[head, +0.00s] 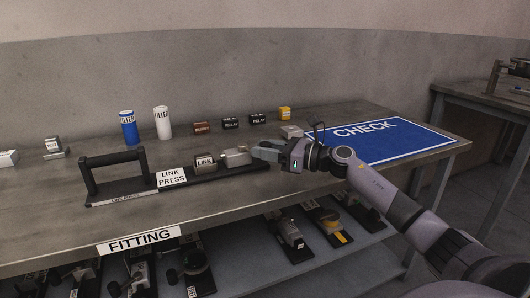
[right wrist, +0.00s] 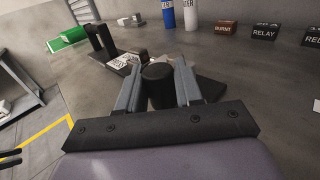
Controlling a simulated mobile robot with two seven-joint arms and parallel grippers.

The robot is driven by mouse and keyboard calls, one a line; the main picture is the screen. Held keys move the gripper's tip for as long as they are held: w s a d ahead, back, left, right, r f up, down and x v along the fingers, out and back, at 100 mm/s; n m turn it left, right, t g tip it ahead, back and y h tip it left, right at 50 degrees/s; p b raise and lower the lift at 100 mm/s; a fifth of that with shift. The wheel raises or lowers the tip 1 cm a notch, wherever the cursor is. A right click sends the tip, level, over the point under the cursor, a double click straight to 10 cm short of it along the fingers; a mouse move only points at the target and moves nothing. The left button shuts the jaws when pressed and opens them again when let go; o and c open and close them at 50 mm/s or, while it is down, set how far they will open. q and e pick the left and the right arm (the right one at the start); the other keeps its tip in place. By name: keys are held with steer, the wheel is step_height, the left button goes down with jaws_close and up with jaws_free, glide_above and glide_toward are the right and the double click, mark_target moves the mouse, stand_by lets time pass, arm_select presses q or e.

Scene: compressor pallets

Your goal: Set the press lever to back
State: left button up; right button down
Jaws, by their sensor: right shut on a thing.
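The link press is a long black base (head: 125,197) on the bench, with a black frame-like handle (head: 112,158) upright at its left end. A "LINK PRESS" label, a block marked LINK (head: 204,161) and a grey metal part (head: 236,156) sit along it. My right gripper (head: 264,151) is at the right end of the press. In the right wrist view its fingers (right wrist: 158,80) are closed around a dark round knob (right wrist: 157,90), which appears to be the press lever's. The lever's shaft is hidden by the gripper in the head view. My left gripper is not in view.
Blue (head: 129,127) and white (head: 162,122) filter cans stand behind the press. Burnt (head: 201,128) and relay (head: 231,123) blocks and a yellow block (head: 285,113) line the back. A blue CHECK mat (head: 385,146) lies right. A lower shelf holds several fittings.

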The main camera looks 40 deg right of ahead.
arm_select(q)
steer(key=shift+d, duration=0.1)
arm_select(e)
steer(key=c, duration=0.8)
jaws_free()
steer(key=shift+c, duration=0.2)
steer(key=v, duration=0.5)
steer(key=shift+b+v, duration=0.3)
steer(key=shift+v, duration=0.65)
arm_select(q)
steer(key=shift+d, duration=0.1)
arm_select(e)
steer(key=shift+s+d+r, duration=0.1)
steer(key=shift+s, duration=0.05)
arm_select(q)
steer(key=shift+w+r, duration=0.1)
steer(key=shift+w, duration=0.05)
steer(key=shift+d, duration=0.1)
